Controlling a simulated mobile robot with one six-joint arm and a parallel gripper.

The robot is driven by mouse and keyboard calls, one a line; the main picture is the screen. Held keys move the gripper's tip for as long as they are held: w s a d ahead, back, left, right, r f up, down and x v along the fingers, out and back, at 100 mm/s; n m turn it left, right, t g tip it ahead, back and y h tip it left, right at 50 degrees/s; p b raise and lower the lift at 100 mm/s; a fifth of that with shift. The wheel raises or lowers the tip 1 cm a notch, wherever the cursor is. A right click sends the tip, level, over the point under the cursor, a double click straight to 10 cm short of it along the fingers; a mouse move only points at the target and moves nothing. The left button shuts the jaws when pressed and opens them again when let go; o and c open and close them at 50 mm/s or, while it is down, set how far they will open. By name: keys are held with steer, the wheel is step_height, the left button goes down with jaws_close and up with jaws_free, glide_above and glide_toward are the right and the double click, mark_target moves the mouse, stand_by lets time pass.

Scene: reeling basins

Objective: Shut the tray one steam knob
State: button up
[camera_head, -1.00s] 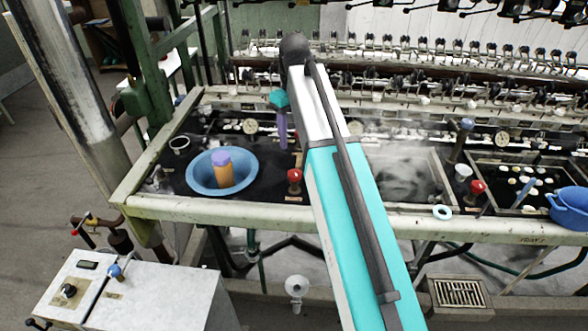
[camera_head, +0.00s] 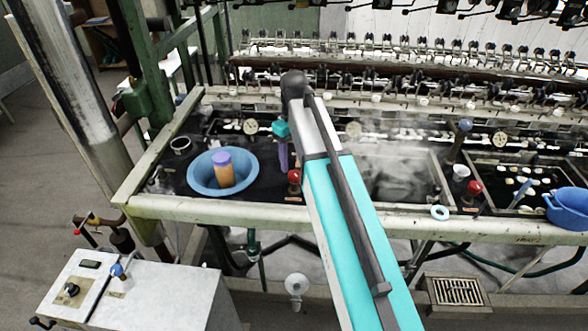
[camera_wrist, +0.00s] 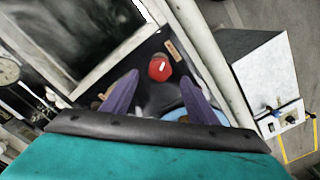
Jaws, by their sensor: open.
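A red steam knob (camera_head: 294,176) stands on the dark basin top, just left of the steaming tray and right of the blue bowl. It also shows in the wrist view (camera_wrist: 159,69), between and ahead of the two purple fingertips. My gripper (camera_wrist: 161,77) is open with nothing between its fingers. In the head view my gripper (camera_head: 283,165) hangs pointing down close to the knob, slightly behind and left of it. A second red knob (camera_head: 474,187) stands farther right. Which knob belongs to tray one I cannot read from the labels.
A blue bowl (camera_head: 204,186) holds an orange cylinder with a purple top (camera_head: 222,165). Steam rises from the tray (camera_head: 437,183) right of my arm. A blue basin (camera_head: 568,210) is at far right. The front rail (camera_head: 170,207) runs along the basin edge.

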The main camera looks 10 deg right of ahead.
mark_target(294, 173)
steer(key=shift+a+f+p, duration=0.1)
steer(key=shift+f+p, duration=0.4)
steer(key=shift+f, duration=2.15)
steer(key=c, duration=1.1)
steer(key=shift+o, duration=0.2)
steer(key=shift+m, duration=0.4)
steer(key=shift+m+p, duration=0.3)
steer(key=shift+m, duration=2.3)
